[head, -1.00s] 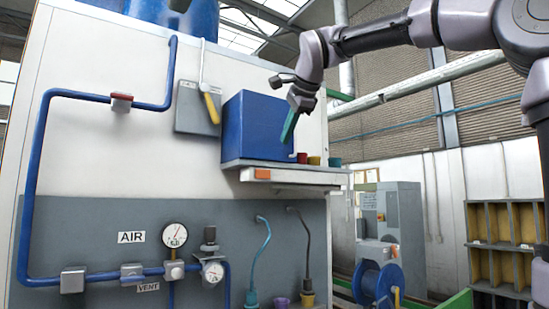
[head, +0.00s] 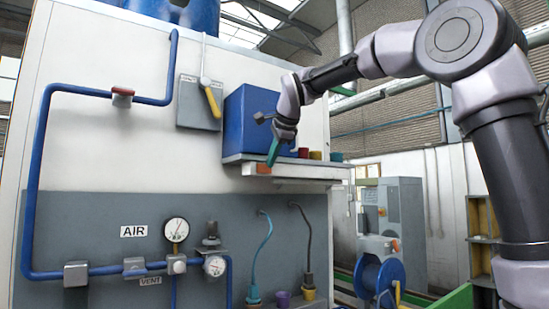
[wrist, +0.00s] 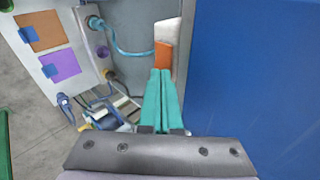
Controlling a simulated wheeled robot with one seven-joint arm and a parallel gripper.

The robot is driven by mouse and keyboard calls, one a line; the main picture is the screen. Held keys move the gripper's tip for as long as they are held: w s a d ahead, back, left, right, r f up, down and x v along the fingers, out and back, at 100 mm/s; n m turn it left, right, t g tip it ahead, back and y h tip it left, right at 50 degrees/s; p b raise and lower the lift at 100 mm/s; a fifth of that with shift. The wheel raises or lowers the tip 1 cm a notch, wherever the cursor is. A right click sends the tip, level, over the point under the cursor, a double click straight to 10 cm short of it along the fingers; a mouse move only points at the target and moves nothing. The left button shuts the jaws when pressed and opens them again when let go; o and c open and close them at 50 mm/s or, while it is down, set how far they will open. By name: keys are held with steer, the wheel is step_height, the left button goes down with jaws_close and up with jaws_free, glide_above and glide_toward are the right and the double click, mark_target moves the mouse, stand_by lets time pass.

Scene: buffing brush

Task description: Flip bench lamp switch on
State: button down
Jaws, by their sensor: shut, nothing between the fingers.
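An orange block (head: 262,169) sits on the front edge of the shelf (head: 318,172); it looks like the switch, but I see no label or lamp by it. My gripper (head: 270,163) has its teal fingers pressed together and pointing down at the shelf edge. The fingertips overlap the block's right side in the head view. In the wrist view the shut fingers (wrist: 161,72) end right at the orange block (wrist: 162,56). I cannot tell whether they touch it.
A blue box (head: 247,125) stands on the shelf close behind my gripper, with several small cups to its right. A yellow-handled lever (head: 213,102) is on the wall. Teal and dark hoses (head: 263,253) hang below the shelf. A blue reel (head: 379,277) stands lower right.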

steer(key=shift+w, duration=0.4)
steer(key=shift+a, duration=0.1)
steer(key=shift+s+a, duration=0.55)
steer(key=shift+a, duration=0.05)
steer(key=shift+d+f, duration=0.1)
